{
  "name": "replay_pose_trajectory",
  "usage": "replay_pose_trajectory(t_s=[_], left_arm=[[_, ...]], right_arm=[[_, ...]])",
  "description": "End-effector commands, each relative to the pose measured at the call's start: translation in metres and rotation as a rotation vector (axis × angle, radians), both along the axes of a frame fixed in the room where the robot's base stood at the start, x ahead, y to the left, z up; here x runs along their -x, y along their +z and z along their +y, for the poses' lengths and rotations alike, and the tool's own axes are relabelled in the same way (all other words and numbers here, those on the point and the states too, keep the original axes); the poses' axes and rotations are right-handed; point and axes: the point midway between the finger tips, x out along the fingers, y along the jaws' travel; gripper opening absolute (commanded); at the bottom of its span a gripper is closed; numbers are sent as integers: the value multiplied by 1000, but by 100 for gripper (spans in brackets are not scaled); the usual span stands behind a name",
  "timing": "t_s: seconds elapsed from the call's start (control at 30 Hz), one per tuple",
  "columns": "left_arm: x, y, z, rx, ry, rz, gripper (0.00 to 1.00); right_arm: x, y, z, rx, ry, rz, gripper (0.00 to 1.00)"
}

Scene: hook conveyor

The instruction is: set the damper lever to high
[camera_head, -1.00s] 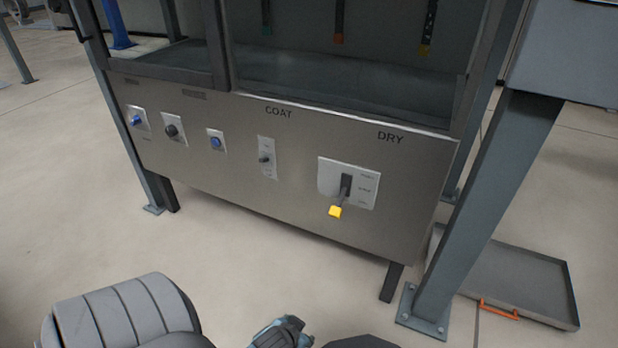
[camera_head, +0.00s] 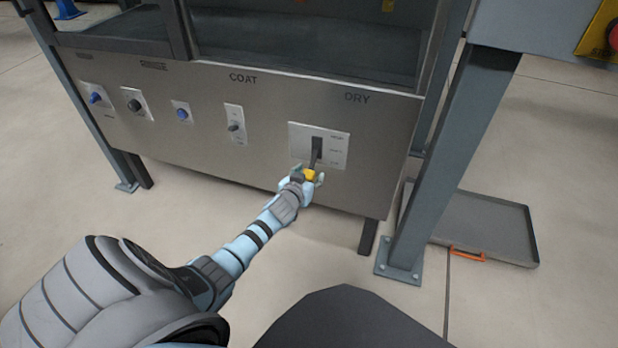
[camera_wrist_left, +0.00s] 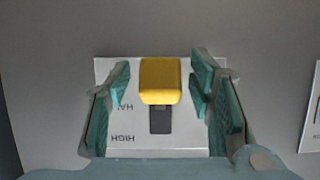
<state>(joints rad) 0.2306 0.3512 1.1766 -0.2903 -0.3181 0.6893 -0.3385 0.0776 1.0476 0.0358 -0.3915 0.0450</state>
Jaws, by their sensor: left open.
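The damper lever is a dark handle (camera_head: 317,149) with a yellow knob (camera_head: 310,174), on a white plate (camera_head: 335,142) under the word DRY. The lever points down toward the plate's low end. In the left wrist view the yellow knob (camera_wrist_left: 160,80) sits between the two teal fingers of my left gripper (camera_wrist_left: 166,98), with a gap on each side. The plate (camera_wrist_left: 185,140) shows HIGH and part of HALF, upside down. In the head view my left gripper (camera_head: 306,181) is at the knob and open. My right gripper is not in view.
Other controls sit left on the same panel: a COAT switch (camera_head: 234,126), a blue button (camera_head: 182,113), a dark knob (camera_head: 134,105) and a blue knob (camera_head: 96,98). A grey post (camera_head: 440,160) stands right of the panel, and a tray (camera_head: 500,225) lies on the floor beyond it.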

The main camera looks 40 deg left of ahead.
Motion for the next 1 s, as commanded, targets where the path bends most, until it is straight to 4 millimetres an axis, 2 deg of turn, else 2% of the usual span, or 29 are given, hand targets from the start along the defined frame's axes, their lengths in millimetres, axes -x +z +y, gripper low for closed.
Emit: replay_pose_trajectory(t_s=[0.3,0.6,1.0], left_arm=[[-4,-1,1,0,0,0,47],[-4,-1,1,0,0,0,0],[-1,2,4,7,6,15,0]], right_arm=[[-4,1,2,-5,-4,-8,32],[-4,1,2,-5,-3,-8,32],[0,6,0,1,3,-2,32]])
